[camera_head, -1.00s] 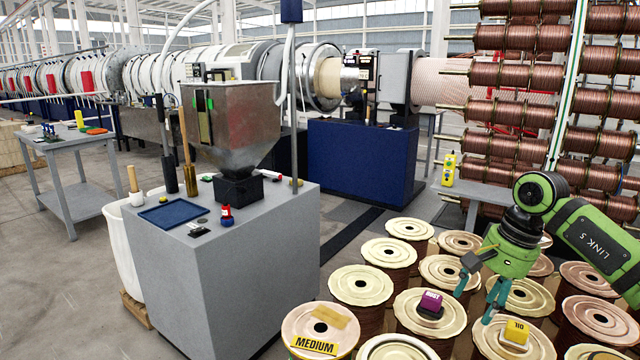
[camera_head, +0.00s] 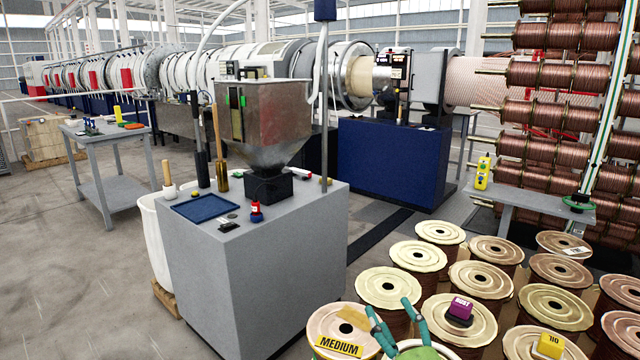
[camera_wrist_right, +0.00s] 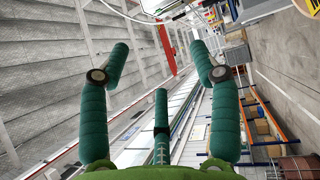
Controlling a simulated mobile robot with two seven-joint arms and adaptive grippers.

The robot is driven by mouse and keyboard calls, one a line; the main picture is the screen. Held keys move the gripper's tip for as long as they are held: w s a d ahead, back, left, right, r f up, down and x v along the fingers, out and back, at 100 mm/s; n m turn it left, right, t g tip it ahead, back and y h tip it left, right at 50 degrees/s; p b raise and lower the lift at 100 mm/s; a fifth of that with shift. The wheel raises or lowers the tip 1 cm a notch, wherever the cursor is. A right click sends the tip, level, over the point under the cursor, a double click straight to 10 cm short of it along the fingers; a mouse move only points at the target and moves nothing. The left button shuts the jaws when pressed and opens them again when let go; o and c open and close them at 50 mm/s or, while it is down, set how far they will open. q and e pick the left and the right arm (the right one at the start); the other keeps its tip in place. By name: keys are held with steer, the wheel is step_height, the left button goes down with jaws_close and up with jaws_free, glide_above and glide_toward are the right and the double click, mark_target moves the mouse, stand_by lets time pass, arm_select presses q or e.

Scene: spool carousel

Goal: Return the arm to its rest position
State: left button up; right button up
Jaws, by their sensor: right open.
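My right gripper (camera_head: 397,328) is at the bottom edge of the head view, in front of the spools, with its teal fingers pointing up. In the right wrist view its fingers (camera_wrist_right: 160,72) are spread wide, with nothing between them. The rest of the right arm is out of the head view, apart from a bit of green at the bottom edge. My left gripper is not in view.
Several upright spools (camera_head: 386,287) fill the lower right, one with a purple block (camera_head: 461,308) and one with a yellow block (camera_head: 551,345). A yellow MEDIUM sign (camera_head: 339,346) lies on the nearest left spool. A grey cabinet (camera_head: 255,270) stands left; open floor (camera_head: 70,270) lies beyond it.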

steer(key=s+d+f+m+g+h, duration=0.35)
steer(key=s+f+m, duration=0.2)
steer(key=f, duration=0.25)
steer(key=s+d+f+m+g+h, duration=0.25)
steer(key=s+f+m+g, duration=0.2)
steer(key=f+m, duration=0.3)
steer(key=s+d+f+m+g+y, duration=0.1)
steer(key=s+f+m+g, duration=0.3)
steer(key=s, duration=0.6)
steer(key=s+f+m+g, duration=0.3)
steer(key=s+f+g, duration=0.1)
steer(key=s+f, duration=0.4)
steer(key=s+f+g, duration=0.1)
steer(key=s+f, duration=0.2)
steer(key=f, duration=1.9)
steer(key=s+d+f+n+g+b, duration=0.1)
steer(key=s+d+f, duration=0.2)
steer(key=s+f, duration=1.1)
steer(key=shift+s, duration=0.45)
